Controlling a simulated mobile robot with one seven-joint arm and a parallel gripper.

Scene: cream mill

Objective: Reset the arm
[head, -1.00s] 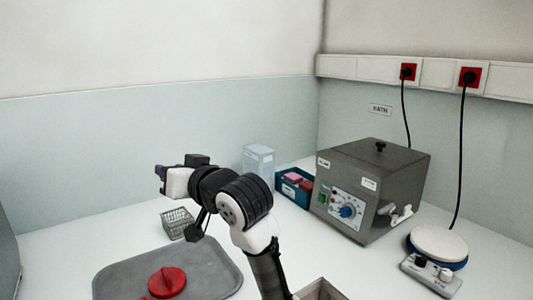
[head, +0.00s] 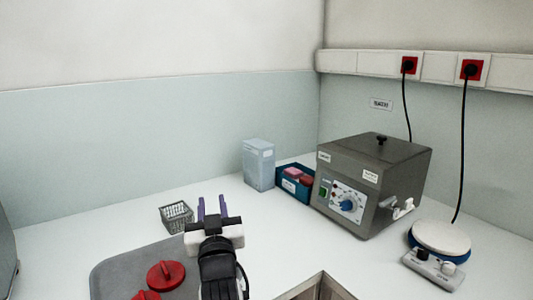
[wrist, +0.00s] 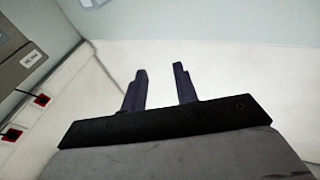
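My gripper (head: 212,208) is in the lower middle of the head view, its two purple fingers pointing away toward the back wall. The fingers stand apart with nothing between them. In the wrist view my gripper (wrist: 159,82) also shows two dark, separated fingers against a pale wall, holding nothing. In the head view it is above the table at the right edge of the grey tray (head: 112,272), to the right of the small wire basket (head: 177,217).
Two red round objects, one being a red lid (head: 166,275), lie on the tray. A pale box (head: 258,165), a blue bin (head: 294,190) with red and pink items, a grey bath (head: 365,185) and a hotplate stirrer (head: 440,240) stand right. An open-topped box (head: 318,288) is at the front.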

